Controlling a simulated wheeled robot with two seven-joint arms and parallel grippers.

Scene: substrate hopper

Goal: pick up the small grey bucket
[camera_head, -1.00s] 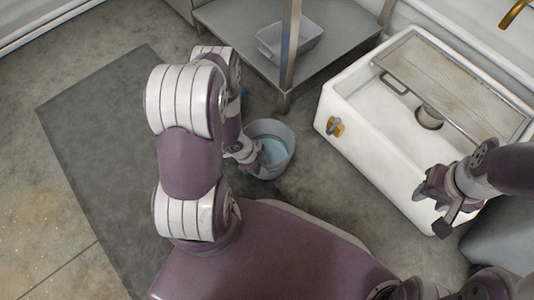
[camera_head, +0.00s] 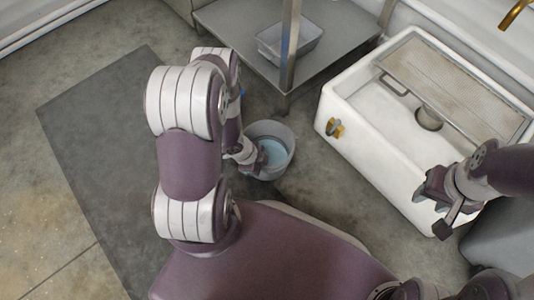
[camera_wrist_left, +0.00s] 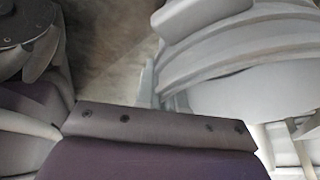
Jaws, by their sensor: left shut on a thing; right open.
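The small grey bucket (camera_head: 283,134) stands on or just above the concrete floor near the middle of the head view; I cannot tell which. Light blue shows inside it. My left gripper (camera_head: 257,165) is at the bucket's near left side, shut on it; the arm partly hides the fingers. In the left wrist view the ribbed grey bucket wall (camera_wrist_left: 230,70) fills the upper right, close to the gripper. My right gripper (camera_head: 436,190) is open and empty, over the near edge of the white sink, away from the bucket.
A white sink (camera_head: 365,160) with a grated board and a drain stands at the right. A steel shelf (camera_head: 335,60) with a grey tub (camera_head: 300,42) is behind the bucket, its leg (camera_head: 288,60) close by. A dark mat (camera_head: 90,130) lies at the left.

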